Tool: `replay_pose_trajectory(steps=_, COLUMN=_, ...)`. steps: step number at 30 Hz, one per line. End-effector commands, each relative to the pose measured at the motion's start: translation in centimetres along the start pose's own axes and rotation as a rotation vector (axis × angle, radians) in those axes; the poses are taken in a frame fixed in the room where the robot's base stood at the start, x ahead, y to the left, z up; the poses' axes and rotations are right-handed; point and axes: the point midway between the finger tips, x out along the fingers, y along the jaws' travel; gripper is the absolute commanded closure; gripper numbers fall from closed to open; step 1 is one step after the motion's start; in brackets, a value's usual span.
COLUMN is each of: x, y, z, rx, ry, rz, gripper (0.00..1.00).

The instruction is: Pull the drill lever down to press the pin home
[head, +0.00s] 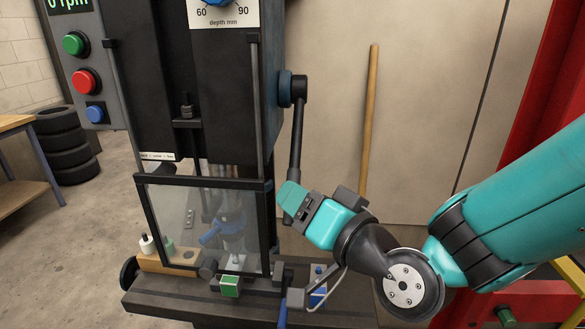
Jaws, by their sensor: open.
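The drill press (190,90) stands at centre left. Its dark lever (296,140) hangs nearly straight down from a round hub on the press's right side. My gripper (288,203) is open at the lever's lower end, coming from the right. The fingers cover that end, so I cannot tell whether they touch it or whether the lever lies between them. A clear guard (205,225) in a dark frame covers the work area. Behind it are a blue-handled part (225,228) and a small pale piece (236,261). I cannot make out the pin for certain.
A blue block (318,296) stands below my gripper. A wooden pole (369,120) leans behind. A red frame (545,100) stands at far right.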

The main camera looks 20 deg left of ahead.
Motion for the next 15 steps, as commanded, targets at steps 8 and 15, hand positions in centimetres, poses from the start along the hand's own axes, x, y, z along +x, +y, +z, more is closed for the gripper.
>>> replay_pose_trajectory(steps=8, x=2.7, y=-0.1, z=0.0, rx=-0.001, ry=-0.002, rz=0.0, gripper=0.52)
replay_pose_trajectory(steps=15, x=2.8, y=0.0, z=0.1, rx=0.0, ry=-0.001, rz=0.0, gripper=0.52)
